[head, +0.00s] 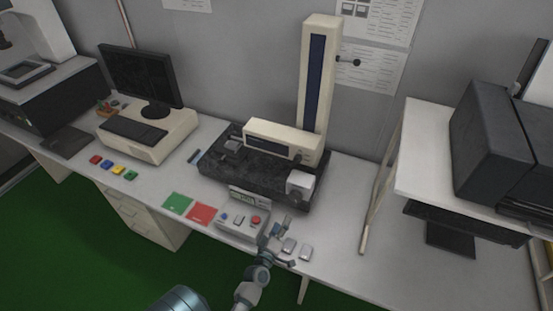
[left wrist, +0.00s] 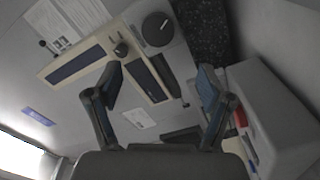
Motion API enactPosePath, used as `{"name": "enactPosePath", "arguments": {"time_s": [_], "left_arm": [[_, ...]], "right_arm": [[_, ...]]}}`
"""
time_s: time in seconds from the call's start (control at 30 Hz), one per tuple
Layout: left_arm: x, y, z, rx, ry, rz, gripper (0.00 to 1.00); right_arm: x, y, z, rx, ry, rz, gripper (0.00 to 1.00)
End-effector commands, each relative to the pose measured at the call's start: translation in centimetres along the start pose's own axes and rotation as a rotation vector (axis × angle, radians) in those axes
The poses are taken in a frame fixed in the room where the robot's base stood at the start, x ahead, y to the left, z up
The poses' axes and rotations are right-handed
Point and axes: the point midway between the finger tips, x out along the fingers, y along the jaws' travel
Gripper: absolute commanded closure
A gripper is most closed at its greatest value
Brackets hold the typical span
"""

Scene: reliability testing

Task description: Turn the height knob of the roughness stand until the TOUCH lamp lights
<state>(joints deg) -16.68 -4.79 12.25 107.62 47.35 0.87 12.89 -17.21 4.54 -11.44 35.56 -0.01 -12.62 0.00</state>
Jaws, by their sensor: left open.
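The roughness stand has a dark granite base (head: 225,170), a cream column (head: 316,75) and a horizontal cream unit (head: 283,138). A black knob on a short stem (head: 356,62) sticks out of the column's right side. The left wrist view shows a large round black knob (left wrist: 158,28) and a smaller dark knob (left wrist: 120,48); I cannot tell which sets the height. A control box (head: 240,223) with a small display stands in front; its TOUCH lamp is too small to read. My left gripper (head: 289,242) is open and empty, before the stand's front right corner, touching no knob.
Small grey blocks (head: 306,252) lie close to the gripper. Green (head: 177,203) and red (head: 201,214) mats lie left of the control box. A computer (head: 150,130) stands left, a raised white shelf (head: 440,175) right. The bench right of the base is clear.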

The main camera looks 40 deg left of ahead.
Motion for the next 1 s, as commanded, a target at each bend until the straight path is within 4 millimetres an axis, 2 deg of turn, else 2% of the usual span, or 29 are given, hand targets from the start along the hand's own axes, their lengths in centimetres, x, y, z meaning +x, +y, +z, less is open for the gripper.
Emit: {"name": "enactPosePath", "arguments": {"time_s": [0.17,0.27,0.37,0.5,0.6,0.7,0.87,1.0], "left_arm": [[-0.1,0.1,0.0,-0.048,0.000,0.005,0.20],[-0.5,0.5,-0.2,-0.250,0.000,0.022,0.20],[-1.3,1.0,-0.3,-0.612,-0.007,0.042,0.20],[-2.7,1.2,-0.3,-1.192,-0.020,0.043,0.20],[-3.6,1.0,-0.1,-1.543,-0.021,0.027,0.20],[-4.2,0.7,0.1,-1.790,-0.014,0.008,0.20],[-4.3,0.4,0.1,-1.959,-0.003,-0.005,0.20],[-2.7,0.6,0.1,-1.967,-0.003,-0.003,0.20]], "right_arm": [[0.0,0.0,0.0,0.000,0.000,0.000,1.00],[-0.1,0.0,0.0,0.000,0.000,0.000,1.00],[-0.1,0.0,0.0,0.000,0.001,0.000,1.00],[-0.2,0.0,-0.1,0.000,0.001,0.000,1.00],[-0.3,0.0,-0.1,0.000,0.001,0.000,1.00],[-0.3,0.0,-0.1,-0.001,0.001,0.000,1.00],[-0.5,0.0,-0.1,0.000,0.001,0.000,1.00],[-0.9,0.0,-0.2,-0.001,0.002,0.000,1.00]]}}
